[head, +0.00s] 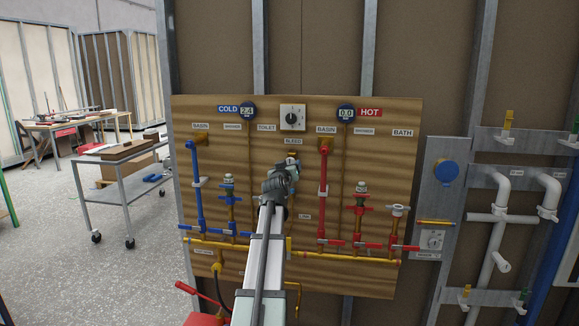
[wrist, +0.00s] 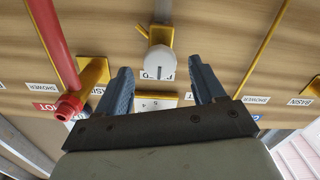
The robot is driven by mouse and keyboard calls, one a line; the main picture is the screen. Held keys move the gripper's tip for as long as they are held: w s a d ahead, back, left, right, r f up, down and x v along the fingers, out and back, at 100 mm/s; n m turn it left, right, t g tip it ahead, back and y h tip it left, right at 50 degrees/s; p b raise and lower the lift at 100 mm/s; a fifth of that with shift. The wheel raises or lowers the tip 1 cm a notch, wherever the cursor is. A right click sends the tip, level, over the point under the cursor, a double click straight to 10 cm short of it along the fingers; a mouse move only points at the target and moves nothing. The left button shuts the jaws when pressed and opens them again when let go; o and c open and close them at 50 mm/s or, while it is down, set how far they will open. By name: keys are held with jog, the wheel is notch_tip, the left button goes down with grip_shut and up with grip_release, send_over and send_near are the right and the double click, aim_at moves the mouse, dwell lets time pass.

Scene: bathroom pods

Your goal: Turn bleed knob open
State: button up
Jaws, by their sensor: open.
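The bleed knob (wrist: 160,60) is a small grey rounded piece on a yellow bracket, by the partly covered BLEED label. In the head view the BLEED label (head: 293,141) sits at the top middle of the wooden panel. The fitting below it (head: 292,155) is small and partly hidden by my gripper. My gripper (head: 291,169) is in front of the panel, just below the label. In the wrist view my gripper (wrist: 159,68) is open, with the knob showing between its two fingers. A gap shows on each side; I cannot tell the depth.
A red pipe (head: 323,172) and a blue pipe (head: 196,185) run down the panel beside my arm. The dial box (head: 292,117) is just above the label. Yellow pipework (head: 350,252) crosses below. A cart (head: 118,160) stands at left.

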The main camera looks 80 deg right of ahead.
jog(key=d, duration=0.3)
jog(key=shift+c, duration=0.4)
jog(key=c, duration=1)
